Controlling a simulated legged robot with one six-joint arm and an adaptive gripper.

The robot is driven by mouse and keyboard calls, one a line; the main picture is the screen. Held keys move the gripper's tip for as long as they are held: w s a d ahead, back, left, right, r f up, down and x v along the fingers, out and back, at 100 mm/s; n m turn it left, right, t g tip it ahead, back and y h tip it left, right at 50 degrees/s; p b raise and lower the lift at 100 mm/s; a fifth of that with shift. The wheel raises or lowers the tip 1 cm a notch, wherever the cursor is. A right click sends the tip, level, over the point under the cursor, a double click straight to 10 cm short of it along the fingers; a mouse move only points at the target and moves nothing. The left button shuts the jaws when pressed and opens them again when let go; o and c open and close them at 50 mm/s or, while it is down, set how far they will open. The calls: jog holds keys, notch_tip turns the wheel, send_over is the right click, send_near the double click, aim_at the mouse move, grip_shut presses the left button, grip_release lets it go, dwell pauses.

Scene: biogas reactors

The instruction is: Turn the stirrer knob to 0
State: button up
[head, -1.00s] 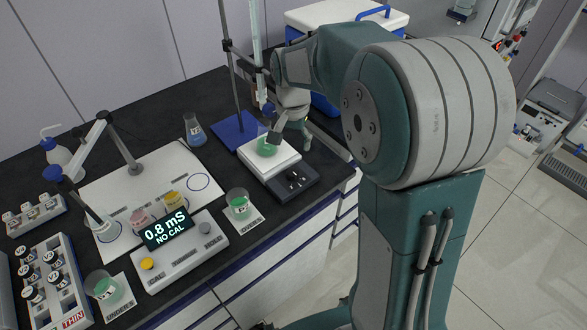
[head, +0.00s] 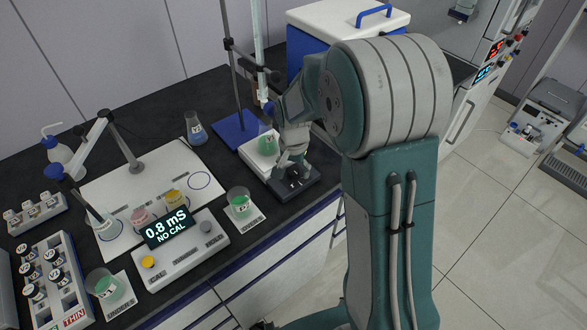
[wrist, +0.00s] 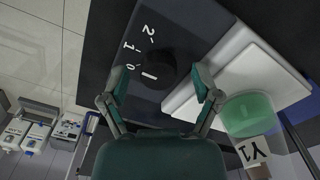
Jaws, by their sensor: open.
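The stirrer has a white plate and a dark control panel (head: 302,186) at its front. In the wrist view the dark round stirrer knob (wrist: 166,72) sits on the panel (wrist: 170,40), with a white mark on its left side. The digits 2, 1 and a faint 0 lie above and to the left of it; the exact setting is hard to tell. My gripper (wrist: 160,80) is open, with one finger on each side of the knob; I cannot tell whether they touch it. In the head view my gripper (head: 291,166) is over the panel and hides part of it.
A beaker of green liquid (wrist: 250,115) labelled Y1 stands on the plate (wrist: 265,80), close to the right finger. A stand with a blue base (head: 234,133) is behind. Another green beaker (head: 238,202) stands to the left, near the meter reading 0.8 mS (head: 168,228).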

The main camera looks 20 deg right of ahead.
grip_shut()
jog(key=shift+n, duration=0.3)
jog(key=n, duration=0.3)
jog(key=shift+n, duration=2.6)
grip_release()
